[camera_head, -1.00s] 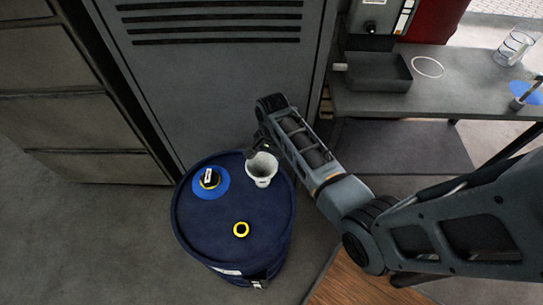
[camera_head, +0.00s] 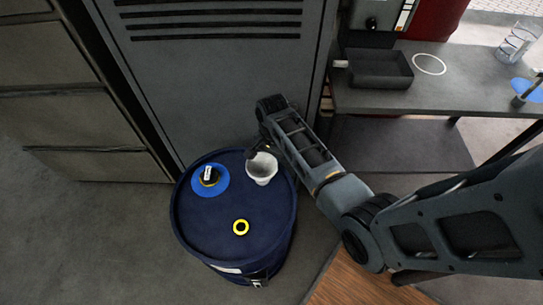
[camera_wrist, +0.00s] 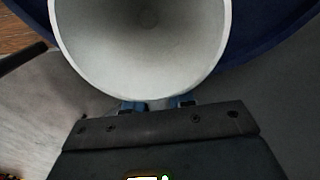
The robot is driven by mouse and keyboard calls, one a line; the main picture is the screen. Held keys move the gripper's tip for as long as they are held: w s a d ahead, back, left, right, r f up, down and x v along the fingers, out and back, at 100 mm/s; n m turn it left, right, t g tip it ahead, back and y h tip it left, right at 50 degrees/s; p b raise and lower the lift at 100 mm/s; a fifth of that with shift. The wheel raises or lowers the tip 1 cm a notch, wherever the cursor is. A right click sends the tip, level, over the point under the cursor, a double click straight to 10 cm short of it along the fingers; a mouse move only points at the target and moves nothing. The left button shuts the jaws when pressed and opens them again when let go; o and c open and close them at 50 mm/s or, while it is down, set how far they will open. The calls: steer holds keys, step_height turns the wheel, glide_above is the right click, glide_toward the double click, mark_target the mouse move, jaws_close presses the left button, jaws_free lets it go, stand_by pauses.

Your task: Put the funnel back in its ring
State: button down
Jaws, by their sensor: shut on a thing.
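The white funnel (camera_head: 262,168) is at the back right of the blue drum's top (camera_head: 215,240), wide mouth up. My gripper (camera_head: 253,152) is at the funnel's back edge. In the wrist view the funnel's pale bowl (camera_wrist: 140,60) fills the top, and my gripper's two fingers (camera_wrist: 157,103) meet its near wall, shut on it. I cannot tell whether the funnel's lower end touches the drum; it is hidden. A thin white ring (camera_head: 429,64) shows on the grey bench at the right, with nothing inside it.
A grey cabinet (camera_head: 225,80) stands behind the drum.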

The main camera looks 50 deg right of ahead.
steer(key=shift+f, duration=0.4)
steer(key=c, duration=0.9)
jaws_free()
steer(key=shift+d+r, duration=0.1)
steer(key=shift+r, duration=3.8)
